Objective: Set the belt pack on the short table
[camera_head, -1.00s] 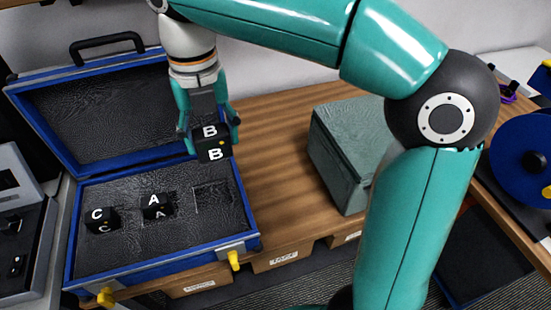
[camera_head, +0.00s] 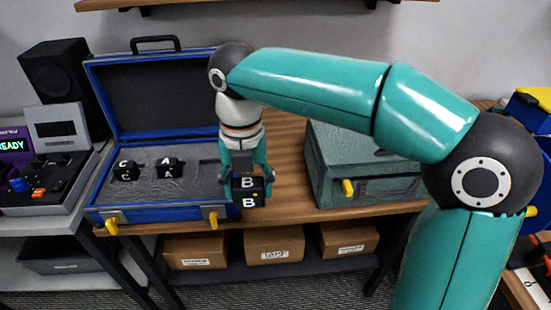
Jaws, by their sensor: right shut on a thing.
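My right gripper (camera_head: 248,198) is shut on a black belt pack marked B (camera_head: 248,184), with a finger on either side of it. The pack hangs upright just right of the open blue case (camera_head: 160,214), in front of the wooden tabletop (camera_head: 287,165); whether it touches the wood I cannot tell. Two more black packs, marked C (camera_head: 124,171) and A (camera_head: 170,168), sit in the case's dark foam, beside an empty recess (camera_head: 206,172). My left gripper is not in view. Which table is the short one I cannot tell.
A grey-green case (camera_head: 330,170) with a yellow latch stands right of the pack on the wood. Cardboard boxes (camera_head: 273,245) fill the shelf below. A grey table with devices (camera_head: 50,195) is at left. Bare wood lies between the two cases.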

